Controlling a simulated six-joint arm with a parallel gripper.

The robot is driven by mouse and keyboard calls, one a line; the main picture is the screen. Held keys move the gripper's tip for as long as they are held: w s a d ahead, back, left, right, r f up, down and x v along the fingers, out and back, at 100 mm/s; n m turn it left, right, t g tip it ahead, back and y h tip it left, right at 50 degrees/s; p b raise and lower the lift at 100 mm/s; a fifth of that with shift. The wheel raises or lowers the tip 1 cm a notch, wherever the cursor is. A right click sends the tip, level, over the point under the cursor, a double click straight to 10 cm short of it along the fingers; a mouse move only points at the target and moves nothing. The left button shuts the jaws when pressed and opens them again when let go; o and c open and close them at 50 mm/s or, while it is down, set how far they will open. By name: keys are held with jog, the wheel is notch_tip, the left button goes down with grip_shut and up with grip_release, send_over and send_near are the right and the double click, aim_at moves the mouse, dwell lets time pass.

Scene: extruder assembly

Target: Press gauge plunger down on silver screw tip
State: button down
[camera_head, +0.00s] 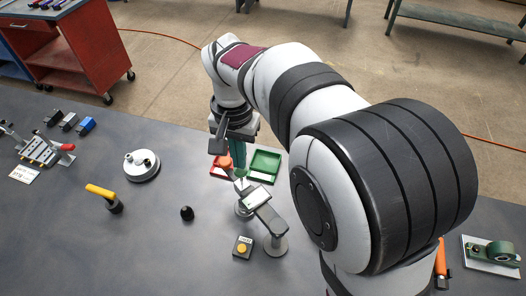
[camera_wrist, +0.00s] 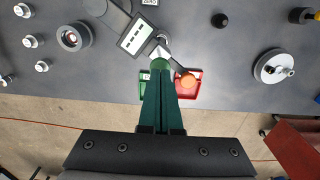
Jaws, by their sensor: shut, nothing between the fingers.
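The gauge (camera_head: 259,197) stands right of centre in the head view, with a lit display on a dark arm and a round grey base. In the wrist view the gauge (camera_wrist: 136,36) display faces up at the top, left of centre. My gripper (camera_head: 240,174) points down over the gauge's left end. In the wrist view its green fingers (camera_wrist: 160,64) are shut, with their tips close beside the display's lower right corner. A small rounded green end shows at the tips; I cannot tell whether they touch the plunger. The plunger and silver screw tip are not clearly visible.
A green tray (camera_head: 265,163) and a red tray (camera_head: 217,170) with an orange piece (camera_head: 225,162) lie behind the gauge. A button box (camera_head: 242,247) sits in front. A black knob (camera_head: 187,213) and a yellow-handled tool (camera_head: 101,192) stand left, with bare table between.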

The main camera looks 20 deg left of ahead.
jog(key=shift+f, duration=1.65)
notch_tip(320, 180, up, 10)
dwell(0.6)
